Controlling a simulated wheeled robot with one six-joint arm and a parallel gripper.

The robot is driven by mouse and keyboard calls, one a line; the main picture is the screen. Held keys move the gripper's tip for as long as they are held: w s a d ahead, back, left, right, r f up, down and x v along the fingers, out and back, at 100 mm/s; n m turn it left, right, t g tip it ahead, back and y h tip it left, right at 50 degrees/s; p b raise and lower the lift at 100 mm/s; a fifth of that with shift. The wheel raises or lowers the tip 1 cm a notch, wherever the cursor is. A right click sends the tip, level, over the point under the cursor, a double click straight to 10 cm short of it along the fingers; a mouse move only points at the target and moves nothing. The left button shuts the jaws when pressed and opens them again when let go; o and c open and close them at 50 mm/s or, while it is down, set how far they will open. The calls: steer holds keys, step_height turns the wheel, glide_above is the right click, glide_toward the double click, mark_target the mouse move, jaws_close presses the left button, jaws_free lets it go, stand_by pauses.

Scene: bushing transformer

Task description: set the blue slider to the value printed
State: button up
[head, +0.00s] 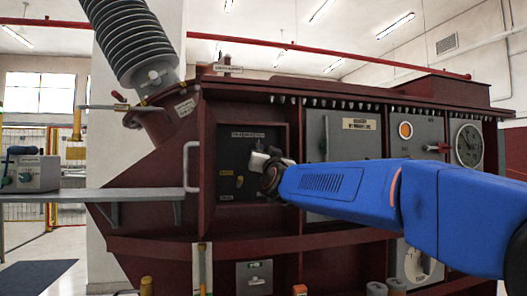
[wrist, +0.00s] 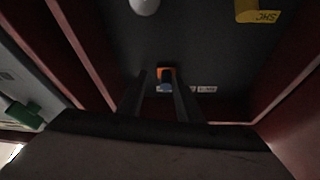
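A dark recessed panel (head: 232,160) sits in the red transformer housing, with small white labels along its top. My gripper (head: 262,160) is in front of the panel's right part and hides some of it. In the wrist view, my gripper's two fingers (wrist: 157,76) stand apart. A small orange piece with a blue part (wrist: 166,87) shows between the fingertips, closer to the right finger. The blue part may be the slider; contact with a finger cannot be told. Small white labels (wrist: 207,89) lie beside it, too small to read.
A yellow label (wrist: 258,11) and a pale rounded knob (wrist: 144,5) are on the panel in the wrist view. Red housing walls flank the recess. A pale handle (head: 192,167) stands at its left, and a grey door (head: 340,135) at its right. A grey shelf (head: 90,196) juts out left.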

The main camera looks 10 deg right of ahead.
steer(key=v, duration=1.7)
steer(key=shift+s, duration=0.15)
steer(key=shift+f, duration=0.1)
steer(key=s+d+f+n+g+y, duration=0.15)
steer(key=s+f+g, duration=0.35)
steer(key=f, duration=0.8)
steer(key=s+f+n+g+y, duration=0.25)
steer(key=s+f+g, duration=0.2)
steer(key=f, duration=0.85)
steer(key=s+d+f+g+h, duration=0.1)
steer(key=s+d+f+g, duration=0.3)
steer(key=s+f, duration=0.6)
steer(key=s+d+f+m+g+h, duration=0.1)
steer(key=s+d+f+g, duration=0.3)
steer(key=s+f, duration=0.6)
steer(key=shift+s+d+h, duration=0.2)
steer(key=shift+s+h, duration=0.2)
steer(key=shift+h, duration=0.4)
